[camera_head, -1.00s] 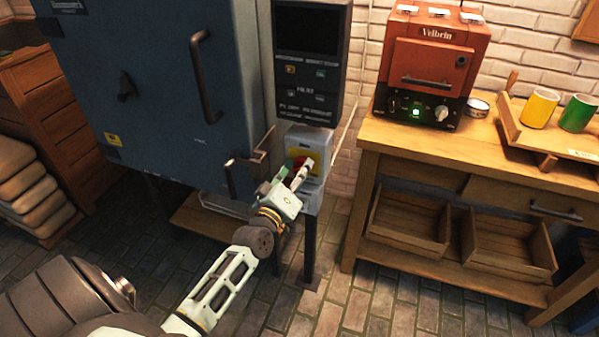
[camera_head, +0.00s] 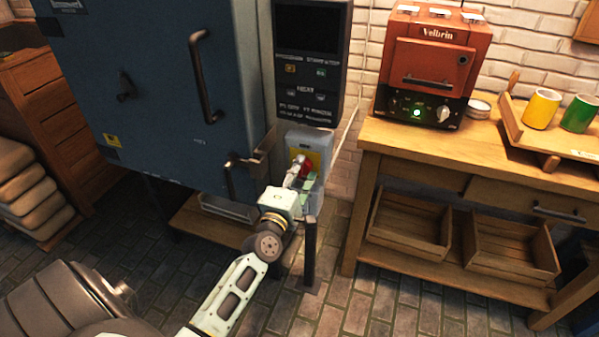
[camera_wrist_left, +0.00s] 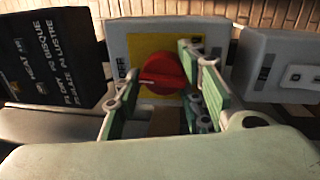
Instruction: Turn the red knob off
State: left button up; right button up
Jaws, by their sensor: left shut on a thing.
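The red knob (camera_wrist_left: 166,74) sits on a yellow plate on a grey switch box (camera_wrist_left: 118,38), in the middle of the left wrist view. In the head view the knob (camera_head: 306,165) is partly hidden by my left gripper. My left gripper (camera_wrist_left: 158,88) has one finger at each side of the knob and is shut on it. In the head view the left gripper (camera_head: 301,178) reaches the box from below. The small lettering beside the knob is hard to read. My right gripper is not in view.
A wooden bench (camera_head: 410,148) at right carries a red oven (camera_head: 430,60). Yellow (camera_head: 541,108) and green (camera_head: 578,113) cups stand on a tray.

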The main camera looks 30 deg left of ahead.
pick_arm(q)
jog(key=shift+r+n, duration=0.2)
jog(key=shift+n, duration=0.4)
jog(key=o, duration=0.9)
jog(key=shift+o, duration=0.2)
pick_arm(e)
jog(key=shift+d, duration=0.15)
pick_arm(q)
jog(key=shift+f, duration=0.1)
jog(key=v, duration=1.2)
jog(key=shift+d, duration=0.1)
